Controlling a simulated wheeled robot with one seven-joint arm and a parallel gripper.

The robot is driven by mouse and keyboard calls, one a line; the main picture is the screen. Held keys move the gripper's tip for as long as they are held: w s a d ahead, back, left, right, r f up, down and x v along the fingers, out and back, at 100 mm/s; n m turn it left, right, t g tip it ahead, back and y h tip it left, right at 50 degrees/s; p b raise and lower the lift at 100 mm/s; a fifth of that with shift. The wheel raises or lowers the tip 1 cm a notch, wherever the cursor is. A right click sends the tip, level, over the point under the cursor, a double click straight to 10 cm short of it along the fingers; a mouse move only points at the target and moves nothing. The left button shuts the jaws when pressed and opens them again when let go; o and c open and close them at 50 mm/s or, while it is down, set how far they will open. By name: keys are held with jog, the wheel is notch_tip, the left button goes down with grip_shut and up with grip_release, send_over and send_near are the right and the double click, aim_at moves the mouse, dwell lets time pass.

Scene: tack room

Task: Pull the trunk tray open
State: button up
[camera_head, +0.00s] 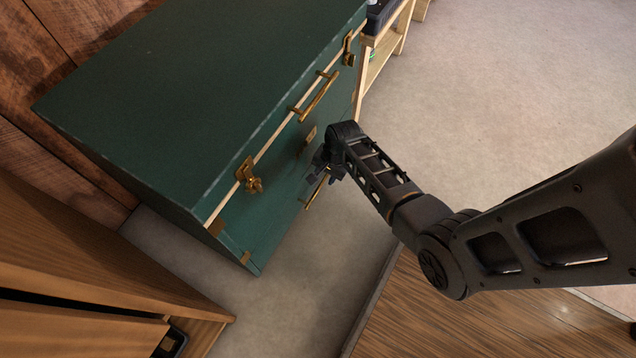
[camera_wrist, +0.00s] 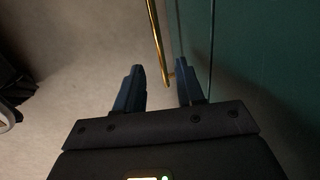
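The green trunk (camera_head: 190,90) stands against the wood wall in the head view, with its front facing right and down. An upper brass bar handle (camera_head: 316,97) is near its top edge. A lower brass bar handle (camera_head: 317,190) is on the front, partly hidden by my gripper (camera_head: 325,172). In the wrist view my gripper (camera_wrist: 159,70) is open, with dark fingers apart. The brass handle (camera_wrist: 155,36) runs between the fingertips, its near end closer to the right finger. I cannot tell whether either finger touches it. The green front (camera_wrist: 245,60) fills the right side.
Brass latches (camera_head: 250,178) sit along the trunk's upper front edge. A wooden cabinet (camera_head: 90,270) stands at lower left, and a light wood shelf (camera_head: 385,50) stands beyond the trunk. Pale floor (camera_head: 500,90) is open to the right.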

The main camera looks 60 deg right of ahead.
aim_at(321, 185)
jog(key=f+b, duration=0.1)
jog(key=f, duration=0.2)
jog(key=w+f+b, duration=0.1)
jog(key=f, duration=0.1)
jog(key=shift+f+b, duration=0.4)
grip_shut()
dwell(0.4)
